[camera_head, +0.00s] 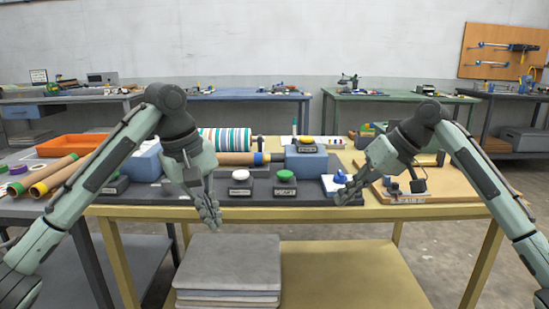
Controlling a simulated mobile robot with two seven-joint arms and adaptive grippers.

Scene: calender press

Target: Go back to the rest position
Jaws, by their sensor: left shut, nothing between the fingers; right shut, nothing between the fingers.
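My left gripper (211,217) is shut and empty. It points down in front of the table's front edge, left of the white button (240,175). My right gripper (345,196) is shut and appears empty. It hangs at the front edge of the table, close to the blue and white part (337,179), and I cannot tell whether it touches it. A green button (285,176) sits between the two grippers on a dark base with a label in front. A yellow button (305,141) tops the blue-grey box (305,160) behind.
The yellow-edged table (270,214) spans the middle. Grey sheets (228,272) lie stacked on the lower shelf. Open floor shows at right.

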